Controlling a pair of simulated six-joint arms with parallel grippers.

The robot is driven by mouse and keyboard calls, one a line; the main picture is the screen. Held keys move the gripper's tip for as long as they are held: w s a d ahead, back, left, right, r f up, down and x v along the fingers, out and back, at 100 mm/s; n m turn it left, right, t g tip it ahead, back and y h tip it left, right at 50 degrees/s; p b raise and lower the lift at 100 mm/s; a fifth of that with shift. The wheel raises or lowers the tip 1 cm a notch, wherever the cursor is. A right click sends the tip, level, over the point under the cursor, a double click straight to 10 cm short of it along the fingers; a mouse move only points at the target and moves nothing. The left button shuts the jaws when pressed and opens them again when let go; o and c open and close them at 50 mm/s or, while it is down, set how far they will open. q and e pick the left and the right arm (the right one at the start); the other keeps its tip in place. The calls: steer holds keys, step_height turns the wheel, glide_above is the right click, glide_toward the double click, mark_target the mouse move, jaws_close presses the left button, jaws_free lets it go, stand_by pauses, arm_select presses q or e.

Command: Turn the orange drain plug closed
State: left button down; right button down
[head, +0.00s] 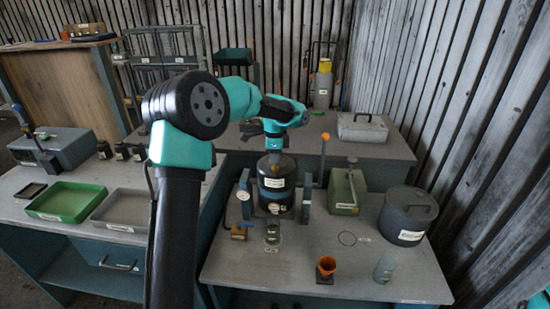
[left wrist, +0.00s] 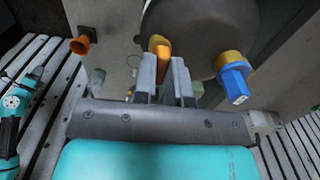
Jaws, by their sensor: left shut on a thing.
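The blower housing (head: 277,186) is a dark cylinder with white labels, standing between blue uprights on the right-hand bench. In the left wrist view its dark rounded body (left wrist: 195,30) fills the top. The orange drain plug (left wrist: 160,46) shows at the housing's edge, between the fingertips of my left gripper (left wrist: 166,68). That gripper is shut on the plug. In the head view the left gripper (head: 273,146) points down at the top of the housing, and the plug cannot be made out there. A blue-ended fitting with a yellow collar (left wrist: 232,80) sits beside it. My right gripper is not in view.
A lidded grey pot (head: 405,216), a green box (head: 347,192), an orange funnel-like cup (head: 326,267) and a clear jar (head: 385,268) stand right of the housing. A green tray (head: 67,201) and a grey tray (head: 122,208) lie on the left bench. Free bench lies front centre.

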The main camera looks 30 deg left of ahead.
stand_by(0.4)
arm_select(q)
steer(key=c, duration=1.2)
jaws_free()
steer(key=shift+o, duration=0.2)
steer(key=shift+r, duration=0.15)
step_height(320, 180, up, 17)
